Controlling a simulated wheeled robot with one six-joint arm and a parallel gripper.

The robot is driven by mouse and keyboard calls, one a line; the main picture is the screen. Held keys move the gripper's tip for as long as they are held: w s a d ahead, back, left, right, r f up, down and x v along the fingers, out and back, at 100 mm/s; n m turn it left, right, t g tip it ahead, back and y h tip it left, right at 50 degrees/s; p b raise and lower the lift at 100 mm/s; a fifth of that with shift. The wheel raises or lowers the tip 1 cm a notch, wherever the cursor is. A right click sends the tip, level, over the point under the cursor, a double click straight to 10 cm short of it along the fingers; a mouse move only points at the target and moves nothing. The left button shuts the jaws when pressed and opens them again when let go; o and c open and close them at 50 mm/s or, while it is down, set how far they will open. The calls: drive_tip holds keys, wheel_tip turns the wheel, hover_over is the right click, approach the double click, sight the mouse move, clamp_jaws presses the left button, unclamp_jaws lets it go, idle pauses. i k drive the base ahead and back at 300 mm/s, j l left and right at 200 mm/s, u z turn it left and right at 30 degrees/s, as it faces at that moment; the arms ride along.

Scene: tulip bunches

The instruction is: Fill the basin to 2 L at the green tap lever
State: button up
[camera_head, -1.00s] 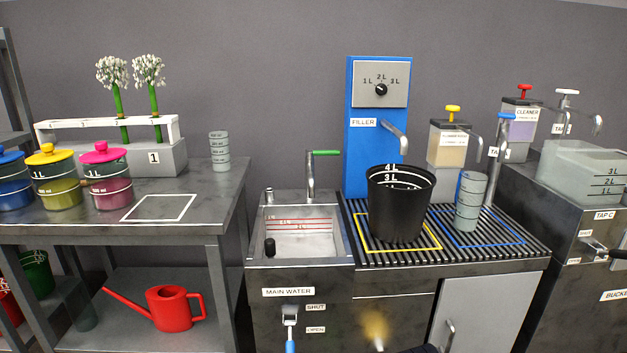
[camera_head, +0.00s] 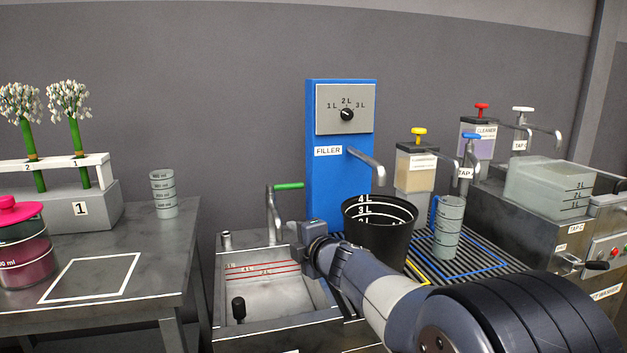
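The metal basin (camera_head: 262,312) is in the lower middle, with red level lines on its back wall. I see no clear water surface in it. A black plug-like knob (camera_head: 238,308) stands in its left part. The tap (camera_head: 272,215) rises behind the basin, and its green lever (camera_head: 289,186) points right. I see no stream from the spout. My arm reaches in from the lower right. My gripper (camera_head: 306,260) is at the basin's right side, below and right of the green lever and apart from it. Its fingers are small and unclear.
A black bucket (camera_head: 378,245) stands on the rack right of my gripper, under the blue filler (camera_head: 340,195). A table (camera_head: 150,265) with flowers and a pink-lidded jar is at left.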

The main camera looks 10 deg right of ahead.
sight(289, 186)
drive_tip(key=i+j+z, duration=0.25)
drive_tip(key=i+j, duration=0.15)
drive_tip(key=i+j+z, duration=0.25)
drive_tip(key=i+j, duration=0.2)
drive_tip(key=j, duration=0.1)
